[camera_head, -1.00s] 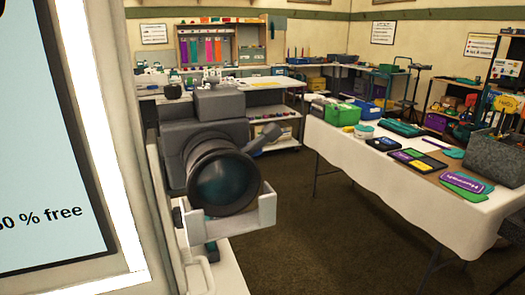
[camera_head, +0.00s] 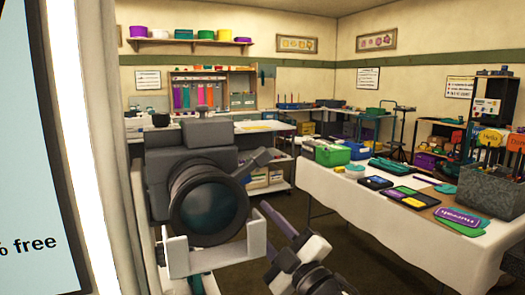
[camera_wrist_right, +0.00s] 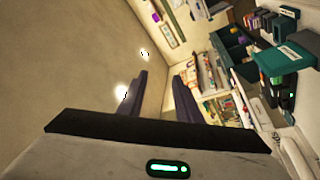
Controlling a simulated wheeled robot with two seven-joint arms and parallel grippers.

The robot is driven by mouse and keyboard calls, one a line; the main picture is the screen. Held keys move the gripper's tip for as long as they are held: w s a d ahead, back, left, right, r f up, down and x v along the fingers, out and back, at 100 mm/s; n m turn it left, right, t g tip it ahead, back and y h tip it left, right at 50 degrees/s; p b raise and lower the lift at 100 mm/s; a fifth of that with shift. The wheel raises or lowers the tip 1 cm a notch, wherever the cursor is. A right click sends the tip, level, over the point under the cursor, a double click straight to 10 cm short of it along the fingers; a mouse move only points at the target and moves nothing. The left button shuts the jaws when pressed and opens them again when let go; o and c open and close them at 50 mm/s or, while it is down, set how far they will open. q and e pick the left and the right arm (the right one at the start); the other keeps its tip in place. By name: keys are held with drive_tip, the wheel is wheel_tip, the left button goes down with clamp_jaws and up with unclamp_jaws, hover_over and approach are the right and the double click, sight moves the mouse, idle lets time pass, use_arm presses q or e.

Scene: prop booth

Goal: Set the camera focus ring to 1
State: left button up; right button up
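A dark grey studio camera (camera_head: 185,150) stands at the left in the head view. Its wide round lens (camera_head: 208,207) faces me above a white U-shaped bracket (camera_head: 205,255). The focus ring seems to be part of the dark ribbed barrel (camera_head: 183,180); no numbers are readable. A grey lever-like part (camera_head: 252,165) sticks out at the camera's right. My right gripper (camera_head: 270,212) rises from the bottom, right of the lens and seemingly apart from it. In the wrist view its dark fingers (camera_wrist_right: 158,95) are spread with nothing between them. My left gripper is out of view.
A screen panel (camera_head: 40,150) fills the left edge, close by the camera. A white-draped table (camera_head: 400,235) with signs and boxes stands at the right. Shelves and benches line the back wall. Some dark floor shows between camera and table.

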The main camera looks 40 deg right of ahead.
sight(267, 151)
drive_tip(key=s+a+r+n+g+y, duration=0.2)
drive_tip(key=s+r+n+y, duration=0.1)
drive_tip(key=r+n+y, duration=0.9)
drive_tip(key=s+a+r+n+g+y, duration=0.2)
drive_tip(key=s+r+n+y, duration=0.2)
drive_tip(key=r+n+y, duration=0.8)
drive_tip(key=s+d+f+n+g+h, duration=0.1)
drive_tip(key=s+f+n+g+h, duration=0.3)
drive_tip(key=s+n+g, duration=1.1)
drive_tip(key=w+a+n, duration=0.1)
drive_tip(key=w+a, duration=0.1)
drive_tip(key=w+a+n+t+p, duration=0.1)
drive_tip(key=w+a, duration=0.1)
drive_tip(key=a, duration=0.1)
drive_tip(key=w+a+n+p, duration=0.1)
drive_tip(key=w+a, duration=0.1)
drive_tip(key=a, duration=0.1)
drive_tip(key=shift+w+r+t+h, duration=0.15)
drive_tip(key=shift+r+t+h, duration=0.15)
drive_tip(key=shift+r+t, duration=0.1)
drive_tip(key=shift+w+a, duration=0.15)
drive_tip(key=shift+a, duration=0.35)
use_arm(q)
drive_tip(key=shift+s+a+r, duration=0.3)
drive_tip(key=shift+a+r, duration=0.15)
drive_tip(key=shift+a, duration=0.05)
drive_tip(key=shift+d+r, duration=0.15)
use_arm(e)
clamp_jaws()
